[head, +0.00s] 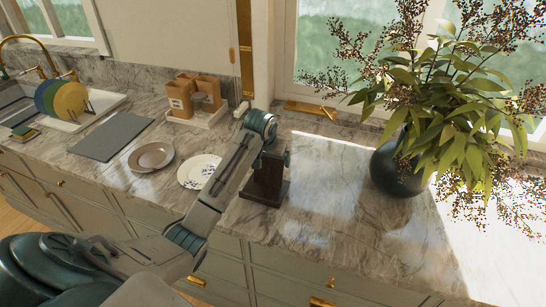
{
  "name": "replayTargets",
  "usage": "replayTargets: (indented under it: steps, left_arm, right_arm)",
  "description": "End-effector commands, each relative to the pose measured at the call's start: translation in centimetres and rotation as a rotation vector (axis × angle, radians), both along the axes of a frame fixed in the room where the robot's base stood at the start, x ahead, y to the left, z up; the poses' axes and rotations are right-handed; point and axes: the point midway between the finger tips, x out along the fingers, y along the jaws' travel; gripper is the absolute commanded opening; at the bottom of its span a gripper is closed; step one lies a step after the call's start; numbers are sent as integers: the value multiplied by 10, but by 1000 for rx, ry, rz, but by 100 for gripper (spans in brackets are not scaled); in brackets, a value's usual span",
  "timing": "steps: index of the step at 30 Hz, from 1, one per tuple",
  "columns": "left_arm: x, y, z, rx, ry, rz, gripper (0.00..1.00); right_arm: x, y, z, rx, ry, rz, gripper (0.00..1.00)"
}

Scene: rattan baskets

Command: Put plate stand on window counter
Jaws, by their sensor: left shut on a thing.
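The plate stand (268,190) looks like a small dark brown wooden stand with a flat base. It is upright at the end of my left arm, over the marble counter near its front edge. My left gripper (274,158) is shut on its upper part and partly hides it. I cannot tell whether the base touches the counter. The window counter (335,200) is the sunlit marble top below the window on the right, with bare surface just right of the stand. My right gripper is not in view.
A black vase (395,168) with a wide leafy plant stands to the right. A white patterned plate (192,177) and a brown plate (151,157) lie to the left. Behind them are a grey board (112,137), a wooden holder (195,90) and colored plates (70,100) in a rack.

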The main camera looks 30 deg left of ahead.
Motion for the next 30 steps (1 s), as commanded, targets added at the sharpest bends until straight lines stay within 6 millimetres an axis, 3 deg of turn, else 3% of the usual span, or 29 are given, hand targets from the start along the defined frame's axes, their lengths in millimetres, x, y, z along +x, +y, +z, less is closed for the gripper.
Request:
replayTargets:
  steps: [3,7,18,29,30]
  left_arm:
    - [18,5,1,-2,0,0,42]
    - [27,8,-1,-1,0,1,42]
    - [27,8,-35,-1,1,-1,42]
    - [28,9,-41,-1,-1,0,42]
    - [27,9,-41,-1,0,0,97]
  right_arm:
    - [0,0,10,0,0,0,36]
    - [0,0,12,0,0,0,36]
    - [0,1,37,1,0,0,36]
    - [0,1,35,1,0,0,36]
    - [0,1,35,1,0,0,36]
